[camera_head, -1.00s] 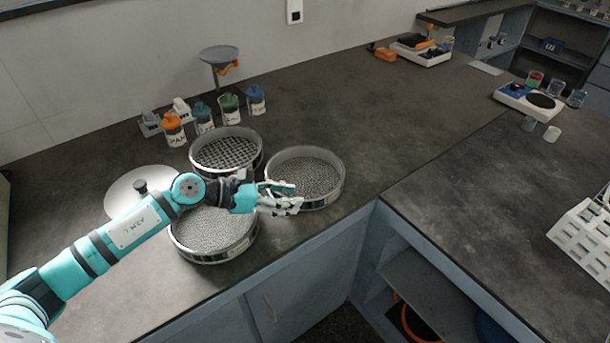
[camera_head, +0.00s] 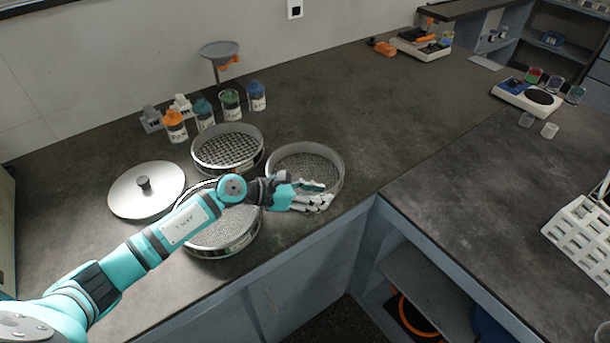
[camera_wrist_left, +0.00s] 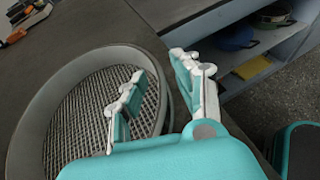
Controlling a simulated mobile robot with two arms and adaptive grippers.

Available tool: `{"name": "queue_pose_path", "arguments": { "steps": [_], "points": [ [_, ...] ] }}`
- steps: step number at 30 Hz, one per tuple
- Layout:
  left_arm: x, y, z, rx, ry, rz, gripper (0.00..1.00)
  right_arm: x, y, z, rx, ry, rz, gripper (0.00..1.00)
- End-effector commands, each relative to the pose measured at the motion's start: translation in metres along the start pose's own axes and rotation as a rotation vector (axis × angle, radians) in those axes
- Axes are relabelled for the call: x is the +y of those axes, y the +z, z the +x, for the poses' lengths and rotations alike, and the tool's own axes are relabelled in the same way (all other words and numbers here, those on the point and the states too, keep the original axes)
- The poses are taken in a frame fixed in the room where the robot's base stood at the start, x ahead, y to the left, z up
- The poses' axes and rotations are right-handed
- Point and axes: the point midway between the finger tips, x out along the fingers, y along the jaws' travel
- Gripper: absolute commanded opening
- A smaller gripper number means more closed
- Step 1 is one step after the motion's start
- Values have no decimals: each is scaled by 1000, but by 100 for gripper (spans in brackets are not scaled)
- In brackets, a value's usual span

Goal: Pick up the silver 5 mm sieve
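Three round silver sieves stand on the dark bench. One has a coarse mesh (camera_head: 227,146) at the back, one is at the right (camera_head: 306,160), and one is at the front left (camera_head: 225,235), partly hidden by my left arm. I cannot read which is marked 5 mm. My left gripper (camera_head: 325,196) is at the front edge of the right sieve. In the left wrist view the gripper (camera_wrist_left: 157,68) is open, with one finger over the mesh (camera_wrist_left: 88,125) and the other outside the rim. Contact with the rim is unclear. My right gripper is not in view.
A silver lid (camera_head: 147,200) lies left of the sieves. Several capped jars (camera_head: 230,103) and a funnel on a stand (camera_head: 218,53) are behind them. A white rack (camera_head: 580,235) stands at the far right. The bench right of the sieves is clear; its front edge is close.

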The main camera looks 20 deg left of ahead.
Motion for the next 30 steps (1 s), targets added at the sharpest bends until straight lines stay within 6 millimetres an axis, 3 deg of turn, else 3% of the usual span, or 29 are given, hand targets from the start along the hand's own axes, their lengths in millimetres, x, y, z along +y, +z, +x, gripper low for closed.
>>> {"name": "queue_pose_path", "arguments": {
  "steps": [1, 6, 22, 30],
  "points": [
    [0, 0, 0, 0, 0, 0, 22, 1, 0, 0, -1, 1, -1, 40],
    [0, 0, 0, 0, 0, 0, 0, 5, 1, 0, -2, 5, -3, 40],
    [1, 5, -2, -2, 1, 3, 0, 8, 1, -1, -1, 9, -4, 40],
    [1, 49, -20, -4, 2, 8, 0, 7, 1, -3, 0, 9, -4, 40]
  ]
}}
